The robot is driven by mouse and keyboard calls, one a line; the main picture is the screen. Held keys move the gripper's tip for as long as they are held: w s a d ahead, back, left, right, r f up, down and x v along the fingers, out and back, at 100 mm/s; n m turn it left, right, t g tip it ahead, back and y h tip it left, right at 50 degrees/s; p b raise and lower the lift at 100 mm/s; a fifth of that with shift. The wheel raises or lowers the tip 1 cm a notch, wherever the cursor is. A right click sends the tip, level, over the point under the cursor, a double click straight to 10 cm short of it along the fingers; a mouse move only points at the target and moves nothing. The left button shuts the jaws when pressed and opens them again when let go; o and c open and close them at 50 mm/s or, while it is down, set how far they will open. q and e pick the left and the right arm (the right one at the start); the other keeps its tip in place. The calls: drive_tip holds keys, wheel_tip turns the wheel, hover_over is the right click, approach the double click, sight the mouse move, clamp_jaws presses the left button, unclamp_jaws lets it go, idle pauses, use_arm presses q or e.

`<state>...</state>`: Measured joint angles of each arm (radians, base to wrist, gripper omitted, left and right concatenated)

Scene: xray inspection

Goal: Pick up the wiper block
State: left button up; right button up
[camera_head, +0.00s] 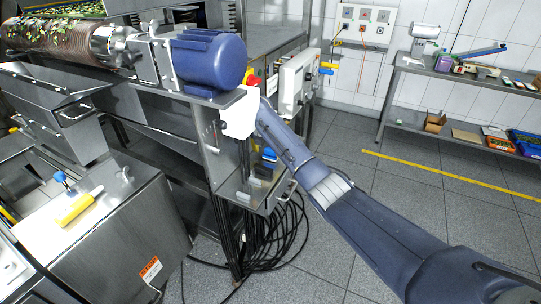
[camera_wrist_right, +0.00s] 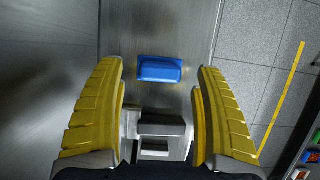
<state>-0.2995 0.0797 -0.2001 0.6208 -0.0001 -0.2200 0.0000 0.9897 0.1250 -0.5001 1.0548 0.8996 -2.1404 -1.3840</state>
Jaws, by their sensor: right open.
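A blue block (camera_wrist_right: 160,69), which looks like the wiper block, lies on a narrow steel surface (camera_wrist_right: 150,20) in the right wrist view. My right gripper (camera_wrist_right: 162,66) is open, with its yellow fingers on either side of the view. The block appears between the fingertips, with a gap on each side; I see no contact. In the head view a small blue patch (camera_head: 269,154), seemingly the same block, shows beside my right arm above a steel ledge. The right fingers are mostly hidden there. My left gripper is not in view.
A steel fitting with a dark slot (camera_wrist_right: 160,130) sits between the fingers, below the block. A blue motor (camera_head: 208,60) and grey control box (camera_head: 296,82) stand close to my right arm. Black cables (camera_head: 270,235) hang below. A shelf (camera_head: 465,75) stands at the right.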

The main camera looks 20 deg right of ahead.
drive_tip(key=shift+w+d+f, duration=0.15)
drive_tip(key=shift+w+f, duration=0.05)
drive_tip(key=shift+f, duration=0.35)
drive_tip(key=c, duration=1.4)
